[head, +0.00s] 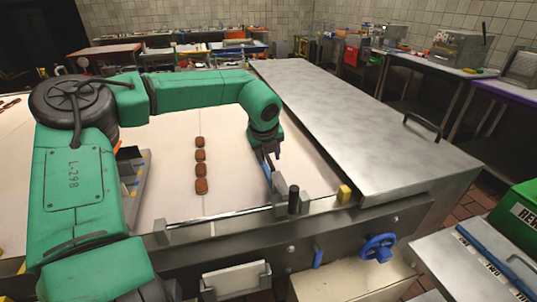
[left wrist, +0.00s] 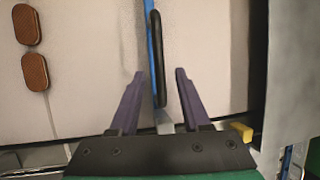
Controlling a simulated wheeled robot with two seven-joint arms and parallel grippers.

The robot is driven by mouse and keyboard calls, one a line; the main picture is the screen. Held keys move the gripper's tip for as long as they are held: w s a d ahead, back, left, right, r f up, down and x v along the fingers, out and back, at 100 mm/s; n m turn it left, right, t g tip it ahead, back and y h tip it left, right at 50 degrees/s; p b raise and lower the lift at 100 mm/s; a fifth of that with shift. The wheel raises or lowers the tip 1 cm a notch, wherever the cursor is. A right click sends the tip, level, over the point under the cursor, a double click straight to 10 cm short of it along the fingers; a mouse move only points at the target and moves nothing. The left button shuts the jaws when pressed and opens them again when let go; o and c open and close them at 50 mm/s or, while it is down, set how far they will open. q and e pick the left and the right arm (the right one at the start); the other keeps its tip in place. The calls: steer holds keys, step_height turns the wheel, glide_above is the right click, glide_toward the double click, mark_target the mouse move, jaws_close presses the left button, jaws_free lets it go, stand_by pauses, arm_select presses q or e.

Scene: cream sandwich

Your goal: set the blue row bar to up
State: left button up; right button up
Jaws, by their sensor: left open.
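The blue row bar (head: 267,172) is a thin blue strip by the pale belt's near right end, partly hidden by my left gripper. In the left wrist view the blue bar (left wrist: 149,35) runs lengthwise beside a black rounded handle (left wrist: 158,60). In the head view the black handle (head: 293,200) stands upright near the belt's front edge. My left gripper (head: 268,160) is open and empty. In the left wrist view its fingers (left wrist: 160,75) appear on either side of the handle's lower end; I cannot tell if they touch it. My right gripper is out of view.
Several brown biscuits (head: 200,170) lie in a row on the belt. A steel cover (head: 350,130) stands to the right, with a yellow block (head: 344,193) at its corner.

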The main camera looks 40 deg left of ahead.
arm_select(q)
jaws_close()
stand_by(1.4)
